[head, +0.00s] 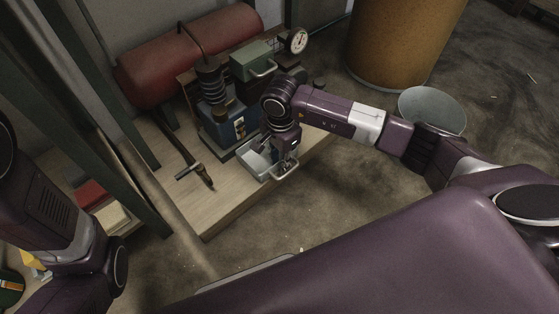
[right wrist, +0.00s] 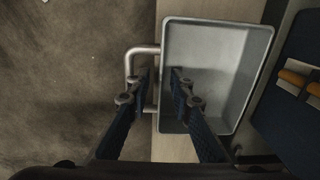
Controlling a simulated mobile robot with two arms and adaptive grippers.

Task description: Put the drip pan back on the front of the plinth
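The drip pan (head: 254,165) is a grey metal tray with a bar handle (head: 287,172). It lies at the edge of the pale wooden plinth (head: 215,215), in front of the blue machine (head: 226,127). In the right wrist view the pan (right wrist: 235,75) is right of centre, its handle (right wrist: 131,62) sticking out left over the floor. My right gripper (right wrist: 160,76) is open. One finger is over the handle and the other over the pan's near inside, with a gap between them. Contact cannot be told. My left arm shows at the lower left; its gripper is out of view.
A red tank (head: 190,52) and a dial gauge (head: 297,40) stand behind the machine. A T-handled tool (head: 197,174) lies on the plinth's left part. An orange drum (head: 400,40) and a grey bucket (head: 430,108) stand on the floor behind my right arm.

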